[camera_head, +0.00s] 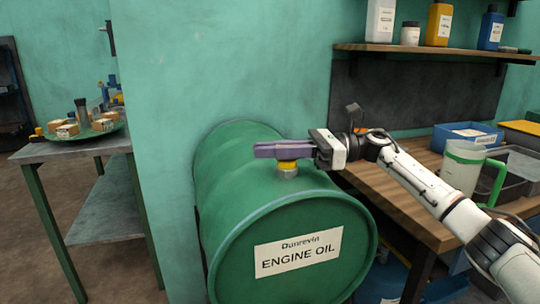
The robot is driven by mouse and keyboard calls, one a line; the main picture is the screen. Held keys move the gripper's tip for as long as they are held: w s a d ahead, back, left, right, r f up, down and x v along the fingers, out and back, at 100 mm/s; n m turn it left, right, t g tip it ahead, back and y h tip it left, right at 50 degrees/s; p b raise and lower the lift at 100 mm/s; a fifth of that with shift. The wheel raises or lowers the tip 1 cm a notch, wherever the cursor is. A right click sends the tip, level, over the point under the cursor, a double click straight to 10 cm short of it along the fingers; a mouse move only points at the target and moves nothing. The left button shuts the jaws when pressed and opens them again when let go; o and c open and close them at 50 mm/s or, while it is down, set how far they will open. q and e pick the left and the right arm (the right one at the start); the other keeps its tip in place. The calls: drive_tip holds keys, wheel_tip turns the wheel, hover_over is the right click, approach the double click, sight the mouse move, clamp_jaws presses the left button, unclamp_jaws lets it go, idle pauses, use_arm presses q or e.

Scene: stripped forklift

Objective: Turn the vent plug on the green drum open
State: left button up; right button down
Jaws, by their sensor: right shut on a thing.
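The green drum (228,230) lies on its side, its labelled end reading "Dunrovin ENGINE OIL" facing me. On top of its curved side is the vent plug (287,165), yellow above a short metal collar. My right gripper (268,150) reaches in from the right, level over the drum. My left gripper is not in view.
A shelf (430,50) with bottles hangs above. A metal table (75,148) stands at left. The teal wall is close behind the drum.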

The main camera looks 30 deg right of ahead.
drive_tip(key=shift+s+a+r+n+g+y, duration=0.15)
drive_tip(key=shift+n+g+y, duration=0.25)
drive_tip(key=shift+n+g, duration=0.3)
drive_tip(key=shift+s+n+g+b, duration=0.2)
drive_tip(key=shift+n+g+b, duration=0.25)
drive_tip(key=shift+g, duration=0.55)
drive_tip(key=shift+s+y, duration=0.1)
drive_tip(key=shift+y, duration=0.2)
drive_tip(key=shift+n, duration=0.25)
drive_tip(key=c, duration=1.8)
unclamp_jaws()
drive_tip(key=shift+a, duration=0.1)
drive_tip(key=shift+c, duration=0.2)
